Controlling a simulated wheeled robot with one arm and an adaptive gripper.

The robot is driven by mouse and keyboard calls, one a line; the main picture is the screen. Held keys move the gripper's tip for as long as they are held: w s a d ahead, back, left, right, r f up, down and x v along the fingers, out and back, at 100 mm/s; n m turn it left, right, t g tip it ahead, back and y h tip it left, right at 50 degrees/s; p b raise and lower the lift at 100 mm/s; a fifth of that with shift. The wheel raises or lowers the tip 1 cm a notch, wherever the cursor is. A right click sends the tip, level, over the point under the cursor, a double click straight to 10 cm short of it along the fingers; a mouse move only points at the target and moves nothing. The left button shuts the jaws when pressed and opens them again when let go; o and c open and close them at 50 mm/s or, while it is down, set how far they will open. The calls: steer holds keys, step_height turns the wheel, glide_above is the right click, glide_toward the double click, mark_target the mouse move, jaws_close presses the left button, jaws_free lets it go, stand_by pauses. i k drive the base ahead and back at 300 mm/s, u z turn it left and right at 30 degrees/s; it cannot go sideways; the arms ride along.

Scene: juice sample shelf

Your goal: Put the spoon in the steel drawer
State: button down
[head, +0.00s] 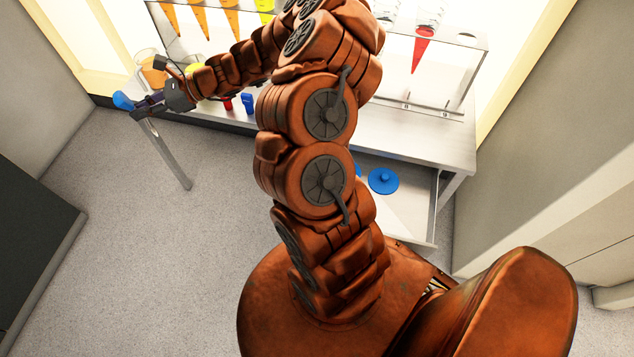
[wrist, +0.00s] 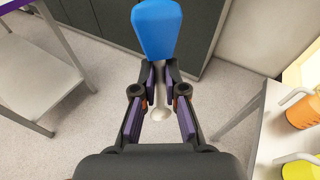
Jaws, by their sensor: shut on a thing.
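The spoon (wrist: 156,30) has a broad blue end and a pale, thin stem with a small rounded end. My gripper (wrist: 158,72) is shut on its stem in the wrist view, with the blue end pointing away from the wrist. In the head view my gripper (head: 143,103) is at the left end of the steel table, and the spoon's blue end (head: 123,101) sticks out to the left beyond the table. The steel drawer (head: 424,212) is pulled open under the table's right side, well right of my gripper. My arm hides its left part.
A blue knobbed lid (head: 383,180) is in the drawer. An orange jug (head: 153,68), a small red item (head: 228,104) and a blue item (head: 248,104) stand on the table. A rack holds juice cones, one red (head: 421,45). A dark cabinet (head: 30,250) is at left; open floor lies between.

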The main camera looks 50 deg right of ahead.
mark_target(398, 221)
steer(key=u, duration=0.75)
steer(key=i, duration=1.1)
steer(key=z, duration=3.5)
